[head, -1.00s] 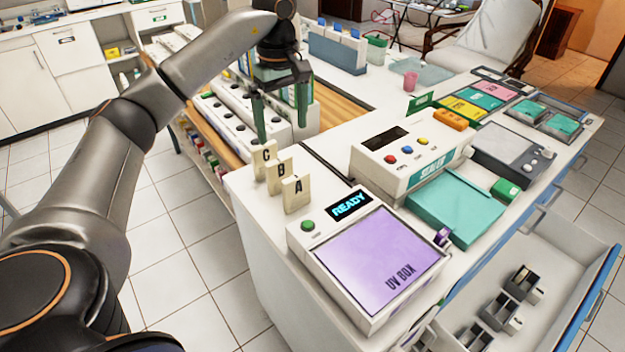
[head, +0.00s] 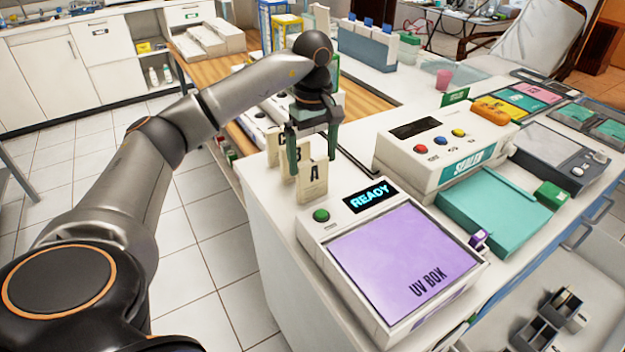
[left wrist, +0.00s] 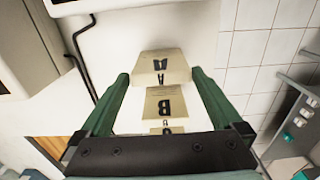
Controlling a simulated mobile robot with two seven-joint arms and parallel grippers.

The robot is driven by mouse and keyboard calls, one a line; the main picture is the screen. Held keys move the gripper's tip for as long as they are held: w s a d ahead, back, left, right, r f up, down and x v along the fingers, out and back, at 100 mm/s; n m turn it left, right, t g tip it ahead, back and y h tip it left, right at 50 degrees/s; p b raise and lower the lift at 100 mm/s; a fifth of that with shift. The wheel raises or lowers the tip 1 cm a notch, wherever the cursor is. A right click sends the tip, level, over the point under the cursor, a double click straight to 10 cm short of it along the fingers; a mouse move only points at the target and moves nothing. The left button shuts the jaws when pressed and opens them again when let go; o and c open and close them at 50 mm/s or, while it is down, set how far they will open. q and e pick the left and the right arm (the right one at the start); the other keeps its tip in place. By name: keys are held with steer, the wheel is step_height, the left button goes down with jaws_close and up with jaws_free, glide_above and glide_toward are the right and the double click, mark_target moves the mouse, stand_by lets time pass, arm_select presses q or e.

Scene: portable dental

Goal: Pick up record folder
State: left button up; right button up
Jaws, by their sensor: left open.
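Cream record folders lettered A (head: 312,188) and B (head: 298,158) stand upright in a row at the counter's left end. In the left wrist view, folder A (left wrist: 163,66) is farthest from my gripper, folder B (left wrist: 168,104) is nearer, and a third folder (left wrist: 166,130) shows only its edge above the gripper body. My left gripper (head: 312,160) is open over the row and holds nothing. In the left wrist view, its green fingers (left wrist: 160,76) lie on either side of the folders; contact cannot be told. My right gripper is not in view.
A UV box (head: 405,255) with a purple lid stands just in front of the folders. A sealer (head: 445,150) and a teal tray (head: 495,205) stand to the right. An open drawer (head: 600,285) juts out at the lower right.

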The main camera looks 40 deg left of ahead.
mark_target(312, 181)
arm_select(q)
step_height(312, 181, down, 7)
steer(key=shift+s+r, duration=0.1)
stand_by(0.3)
steer(key=c, duration=1)
